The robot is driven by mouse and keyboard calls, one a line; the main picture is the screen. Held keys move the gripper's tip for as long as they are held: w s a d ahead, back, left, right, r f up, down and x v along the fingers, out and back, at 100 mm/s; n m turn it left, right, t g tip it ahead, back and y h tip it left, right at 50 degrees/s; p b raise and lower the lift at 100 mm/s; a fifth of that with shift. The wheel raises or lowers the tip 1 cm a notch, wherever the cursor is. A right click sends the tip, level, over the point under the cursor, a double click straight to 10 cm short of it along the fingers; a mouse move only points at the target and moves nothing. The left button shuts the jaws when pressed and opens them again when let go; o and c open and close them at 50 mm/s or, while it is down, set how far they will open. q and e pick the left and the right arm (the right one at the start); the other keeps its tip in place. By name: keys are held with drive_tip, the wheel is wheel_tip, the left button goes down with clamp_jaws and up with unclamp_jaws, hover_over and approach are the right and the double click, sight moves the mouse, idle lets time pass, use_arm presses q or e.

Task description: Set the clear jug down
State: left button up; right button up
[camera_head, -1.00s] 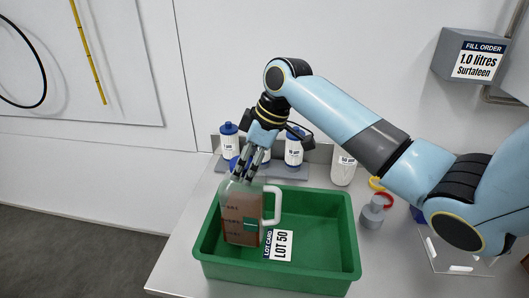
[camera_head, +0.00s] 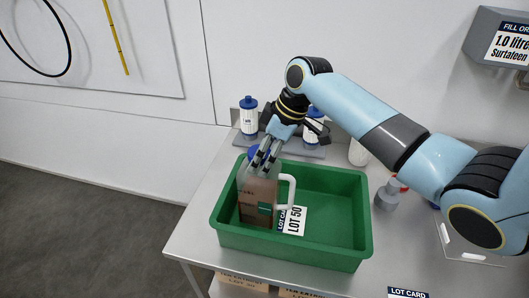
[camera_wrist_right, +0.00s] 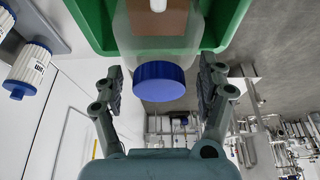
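The clear jug (camera_head: 258,200) holds brown liquid and has a white handle and a blue cap. It stands upright inside the left end of the green tray (camera_head: 290,251). My right gripper (camera_head: 264,160) is above the jug, with its fingers pointing down around the cap area. In the right wrist view, the blue cap (camera_wrist_right: 159,82) lies between the two spread fingers, with a visible gap on each side. The right gripper is open there and holds nothing. My left gripper is not in view.
A lot card (camera_head: 294,220) reading LOT 50 is in the tray beside the jug. White bottles with blue caps (camera_head: 249,120) stand behind the tray. A grey bottle (camera_head: 388,195) stands to its right. The right part of the tray is empty.

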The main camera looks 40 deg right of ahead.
drive_tip(key=v, duration=1.2)
drive_tip(key=shift+b, duration=0.35)
